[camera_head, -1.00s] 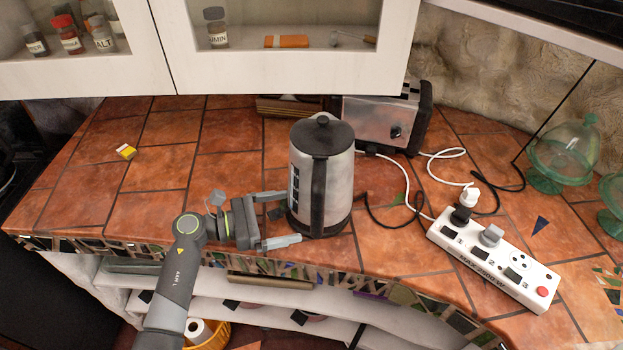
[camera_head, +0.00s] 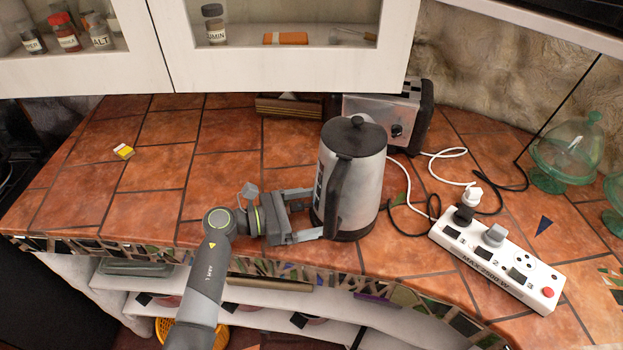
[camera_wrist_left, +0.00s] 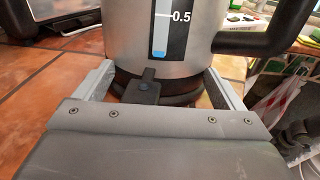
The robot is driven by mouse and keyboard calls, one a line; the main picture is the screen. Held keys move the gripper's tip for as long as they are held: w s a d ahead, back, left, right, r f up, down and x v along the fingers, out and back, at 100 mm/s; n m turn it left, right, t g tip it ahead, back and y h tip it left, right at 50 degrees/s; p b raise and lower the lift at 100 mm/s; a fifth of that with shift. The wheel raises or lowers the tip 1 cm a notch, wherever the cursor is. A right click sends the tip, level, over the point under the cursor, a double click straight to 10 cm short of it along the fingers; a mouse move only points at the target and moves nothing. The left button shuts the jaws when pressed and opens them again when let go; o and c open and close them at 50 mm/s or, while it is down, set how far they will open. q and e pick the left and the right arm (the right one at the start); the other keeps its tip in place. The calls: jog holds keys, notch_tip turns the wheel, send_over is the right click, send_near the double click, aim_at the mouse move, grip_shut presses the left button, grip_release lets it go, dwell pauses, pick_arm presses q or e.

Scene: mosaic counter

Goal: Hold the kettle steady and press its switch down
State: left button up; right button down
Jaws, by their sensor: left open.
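The kettle (camera_head: 352,178) is brushed steel with a black lid, black handle and black base, and stands upright on the tiled counter. In the left wrist view the kettle (camera_wrist_left: 180,45) shows its water gauge with a 0.5 mark. The kettle's black switch (camera_wrist_left: 148,88) sticks out low at its base, between the fingers. My left gripper (camera_head: 312,215) is open at the kettle's lower left side, its fingers to either side of the base. Whether the fingers touch the kettle I cannot tell. My right gripper is in no view.
A toaster (camera_head: 390,115) stands behind the kettle. A white power strip (camera_head: 495,262) with plugs and cables lies to the right. Green glass dishes (camera_head: 567,155) stand at the far right.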

pick_arm(q)
jog(key=c, duration=1.6)
jog(key=shift+o, duration=0.2)
